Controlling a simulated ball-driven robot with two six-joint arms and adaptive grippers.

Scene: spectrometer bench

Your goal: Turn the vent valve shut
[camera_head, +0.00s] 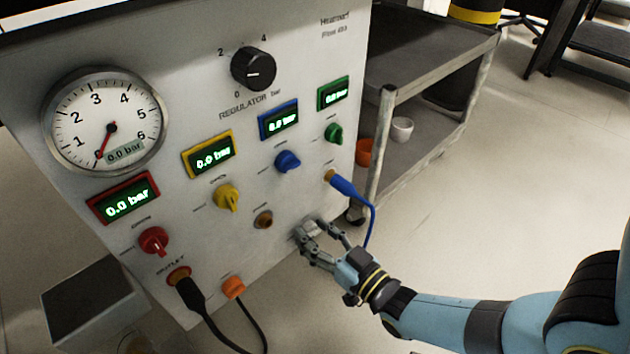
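The light grey panel (225,262) carries several coloured valve knobs: red (153,240), yellow (227,197), blue (288,161) and green (333,133). The small labels are too blurred to tell which valve is the vent valve. My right gripper (311,230) is at the panel's lower right, below the blue plug. Its two fingers are apart and point at the panel face. My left gripper is out of view.
A blue plug (343,185) with its cable hangs close to my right gripper. A black plug (190,293) sits in the outlet, near an orange fitting (233,287). The gauge (85,118) points near zero.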

